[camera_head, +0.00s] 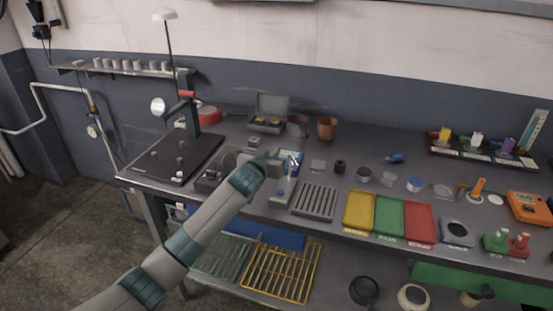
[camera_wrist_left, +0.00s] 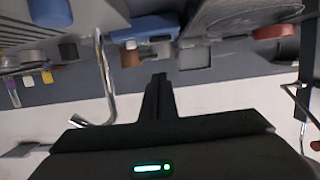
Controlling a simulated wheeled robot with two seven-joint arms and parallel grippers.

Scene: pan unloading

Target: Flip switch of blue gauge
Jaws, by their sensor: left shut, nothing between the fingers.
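My left gripper (camera_head: 276,165) is over the left-middle part of the workbench, partly hidden by its own wrist. In the left wrist view its fingers (camera_wrist_left: 160,80) are together, with nothing between them. A small blue item (camera_head: 291,158) with white parts is close beside the gripper; a blue body (camera_wrist_left: 146,27) lies beyond the fingertips in the wrist view. I cannot tell whether either is the blue gauge. A small round blue-rimmed item (camera_head: 415,184) lies farther right on the bench. No switch can be made out clearly. My right gripper is out of view.
A black board with a stand (camera_head: 160,158) is at the left. A grey open case (camera_head: 268,122) and a copper mug (camera_head: 327,128) stand behind the gripper. A slotted plate (camera_head: 316,201) and yellow, green and red trays (camera_head: 390,218) lie to the right.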

